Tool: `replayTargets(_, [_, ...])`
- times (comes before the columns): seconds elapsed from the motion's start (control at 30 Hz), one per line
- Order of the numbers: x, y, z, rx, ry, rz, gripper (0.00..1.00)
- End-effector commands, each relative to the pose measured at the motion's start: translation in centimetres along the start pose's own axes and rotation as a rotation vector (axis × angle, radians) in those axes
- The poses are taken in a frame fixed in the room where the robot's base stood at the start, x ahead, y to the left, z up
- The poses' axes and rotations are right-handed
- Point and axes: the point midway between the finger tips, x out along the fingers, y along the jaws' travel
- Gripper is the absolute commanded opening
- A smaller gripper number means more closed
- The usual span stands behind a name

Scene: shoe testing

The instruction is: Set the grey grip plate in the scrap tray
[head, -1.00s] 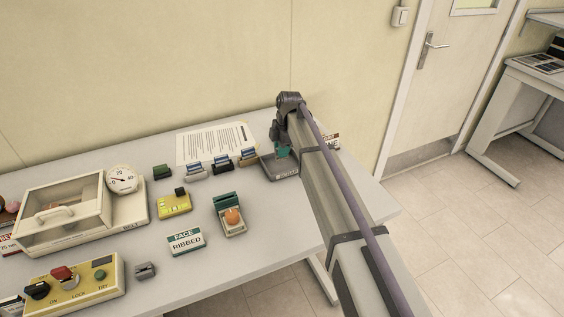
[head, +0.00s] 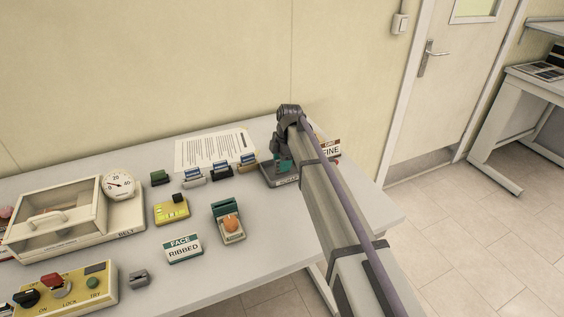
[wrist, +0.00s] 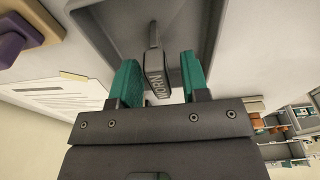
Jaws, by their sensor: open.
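The grey grip plate (wrist: 157,72), marked "WORN", is inside the grey scrap tray (wrist: 105,30) in the wrist view. It lies between the two teal fingers of my gripper (wrist: 160,80), with a visible gap on each side. My gripper is open. In the head view my gripper (head: 283,163) is low over the tray (head: 283,179) at the back right of the table. The plate is hidden there behind my arm.
Several small holders (head: 221,170) stand left of the tray, before a paper sheet (head: 213,148). An orange-topped block (head: 229,222), a "RIBBED" sign (head: 183,249) and a yellow block (head: 171,209) stand nearer. A "FINE" sign (head: 330,150) is partly behind my arm. The table's front right is clear.

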Motion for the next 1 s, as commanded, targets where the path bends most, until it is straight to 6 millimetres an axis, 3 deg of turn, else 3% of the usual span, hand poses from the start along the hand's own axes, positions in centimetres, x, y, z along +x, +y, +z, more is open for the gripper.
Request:
replayTargets(0.17, [-2.1, 0.0, -0.1, 0.000, 0.000, 0.000, 0.42])
replayTargets(0.5, [-10.9, 0.0, -0.2, 0.000, 0.000, 0.000, 0.42])
replayTargets(0.6, [-12.3, 0.0, -0.2, 0.000, 0.000, 0.000, 0.42])
replayTargets(0.9, [-12.3, -0.1, 0.0, 0.001, 0.000, 0.000, 0.42])
replayTargets(0.97, [-12.3, -0.9, 0.1, 0.034, -0.002, 0.001, 0.42])
replayTargets(1.0, [-12.4, -2.4, 0.5, 0.093, -0.007, 0.002, 0.42])
